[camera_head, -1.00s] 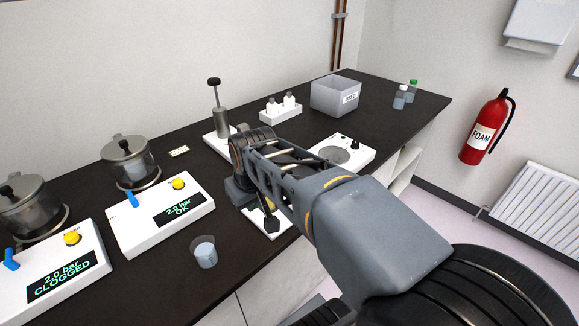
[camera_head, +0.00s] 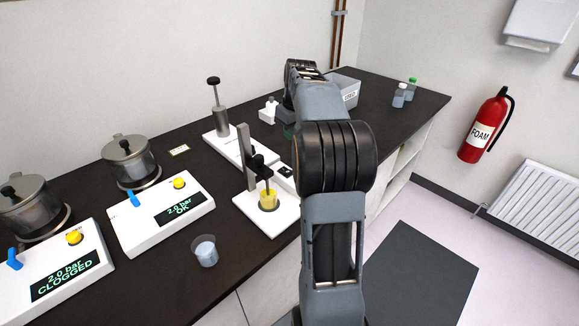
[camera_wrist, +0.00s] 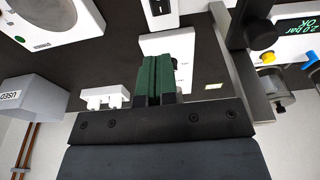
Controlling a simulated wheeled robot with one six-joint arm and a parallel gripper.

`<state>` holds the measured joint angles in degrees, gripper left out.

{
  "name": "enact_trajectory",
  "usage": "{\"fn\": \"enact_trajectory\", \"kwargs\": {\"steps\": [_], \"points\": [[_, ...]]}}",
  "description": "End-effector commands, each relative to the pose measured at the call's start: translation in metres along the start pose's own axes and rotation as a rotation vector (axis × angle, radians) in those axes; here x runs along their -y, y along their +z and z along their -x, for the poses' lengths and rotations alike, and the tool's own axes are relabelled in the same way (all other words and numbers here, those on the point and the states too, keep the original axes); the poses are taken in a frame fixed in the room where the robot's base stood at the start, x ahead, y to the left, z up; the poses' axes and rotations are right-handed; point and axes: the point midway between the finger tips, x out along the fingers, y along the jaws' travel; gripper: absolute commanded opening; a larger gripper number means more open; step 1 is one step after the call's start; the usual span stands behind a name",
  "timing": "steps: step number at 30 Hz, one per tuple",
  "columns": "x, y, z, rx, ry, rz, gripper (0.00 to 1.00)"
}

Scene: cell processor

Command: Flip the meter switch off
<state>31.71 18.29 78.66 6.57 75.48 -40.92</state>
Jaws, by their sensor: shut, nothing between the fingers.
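A small white box with a black switch-like part (camera_wrist: 160,9) is cut off by the top edge of the wrist view. It looks like the meter, but I cannot tell the switch's position. In the head view, a partly hidden white box with a dark panel (camera_head: 286,170) sits beside the probe stand, and may be the same thing. My gripper (camera_wrist: 153,78) has its green fingers together and empty, above the counter and apart from the box.
A probe stand (camera_head: 243,158) with a yellow-filled cup (camera_head: 268,199) stands near the box. A plunger device (camera_head: 220,121), a white bottle rack (camera_wrist: 105,96) and a grey bin (camera_wrist: 33,95) are nearby. A beaker (camera_head: 204,251) stands near the front edge.

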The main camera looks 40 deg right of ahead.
Motion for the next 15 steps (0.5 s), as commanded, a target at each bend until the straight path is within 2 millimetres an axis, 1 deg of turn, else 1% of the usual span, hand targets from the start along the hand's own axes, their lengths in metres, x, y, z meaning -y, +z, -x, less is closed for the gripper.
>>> {"fn": "enact_trajectory", "kwargs": {"steps": [4,7,11,15], "points": [[0.000,0.000,-0.004,0.001,0.000,0.000,0.00],[0.000,0.000,-0.013,0.002,-0.001,0.000,0.00],[0.001,0.001,-0.034,0.004,-0.003,-0.001,0.00],[0.001,0.000,-0.061,0.003,-0.002,-0.001,0.00]]}}
